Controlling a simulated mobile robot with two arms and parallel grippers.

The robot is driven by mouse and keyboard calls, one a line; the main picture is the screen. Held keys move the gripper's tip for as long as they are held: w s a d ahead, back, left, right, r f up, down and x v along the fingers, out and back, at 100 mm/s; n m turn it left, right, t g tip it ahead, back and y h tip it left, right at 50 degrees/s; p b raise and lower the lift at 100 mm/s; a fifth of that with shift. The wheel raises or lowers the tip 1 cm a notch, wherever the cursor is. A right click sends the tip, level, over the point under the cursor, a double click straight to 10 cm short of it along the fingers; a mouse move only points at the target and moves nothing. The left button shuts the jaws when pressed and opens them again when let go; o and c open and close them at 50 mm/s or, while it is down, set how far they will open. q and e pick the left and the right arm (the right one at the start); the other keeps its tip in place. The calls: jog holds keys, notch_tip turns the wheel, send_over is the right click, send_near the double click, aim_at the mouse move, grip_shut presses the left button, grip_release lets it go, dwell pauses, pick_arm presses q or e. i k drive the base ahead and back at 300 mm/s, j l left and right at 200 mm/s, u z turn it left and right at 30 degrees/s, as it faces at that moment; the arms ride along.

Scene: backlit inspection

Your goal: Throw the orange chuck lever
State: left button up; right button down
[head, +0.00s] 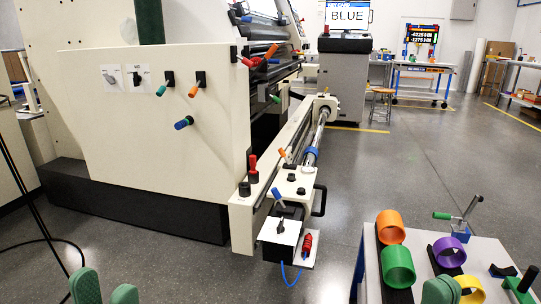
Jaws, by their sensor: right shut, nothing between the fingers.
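A small lever with an orange grip (282,153) stands tilted beside the steel shaft (320,132) of the cream machine's long low arm. It is near the blue collar (311,155). Other orange grips show on the cream side panel (193,92) and higher on the machine (271,51). No label tells which one is the chuck lever. My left gripper (105,291) shows two green fingertips apart at the bottom left edge, with nothing seen between them. My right gripper (441,290) is shut and empty at the bottom right, over the table. Both grippers are well apart from the levers.
A white table (480,256) at the lower right holds orange, green and purple rings and a small green-handled clamp (443,216). A white-topped box (281,231), a blue lever (277,194) and a red coil (308,243) sit at the arm's near end. Grey floor (395,172) is clear beyond.

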aim_at(282, 151)
jog(key=i+j, duration=0.1)
jog(key=j, duration=0.35)
jog(key=i+j, duration=0.1)
jog(key=j, duration=0.3)
jog(key=i+j, duration=0.15)
jog(key=j, duration=0.3)
jog(key=i+j, duration=0.1)
jog(key=i, duration=0.4)
jog(key=i+j, duration=0.15)
jog(key=i, duration=0.35)
jog(key=i+l, duration=0.7)
jog(key=i+l+u, duration=0.05)
jog(key=l, duration=0.05)
